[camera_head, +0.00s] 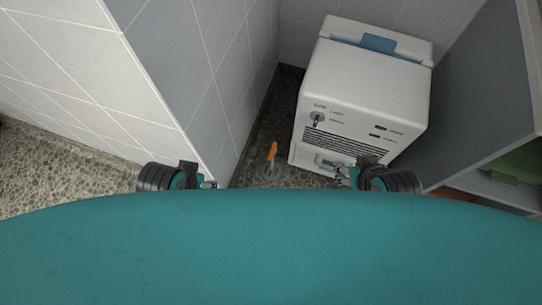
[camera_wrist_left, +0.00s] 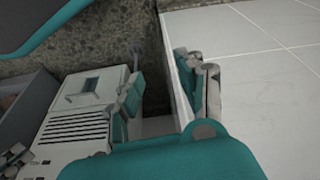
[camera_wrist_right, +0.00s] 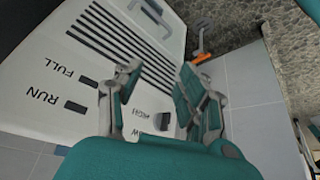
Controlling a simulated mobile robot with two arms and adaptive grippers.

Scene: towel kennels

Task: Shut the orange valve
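The orange valve handle (camera_head: 272,151) stands upright on a grey base on the pebbled floor, in the gap between the grey tiled wall and the white machine. The handle also shows near the top of the right wrist view (camera_wrist_right: 202,56). My left gripper (camera_head: 210,184) is left of the valve, by the wall's end; its fingers are apart and empty in the left wrist view (camera_wrist_left: 160,85). My right gripper (camera_head: 340,175) is right of the valve, in front of the machine; its fingers are apart and empty in the right wrist view (camera_wrist_right: 155,88). Neither touches the valve.
The white machine (camera_head: 362,95) with a dial, vents and blue-handled lid stands right of the valve. The tiled wall (camera_head: 195,75) bounds the gap on the left. A grey cabinet (camera_head: 480,95) with a green item (camera_head: 515,165) stands at right. Pebbled floor (camera_head: 60,175) is clear at left.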

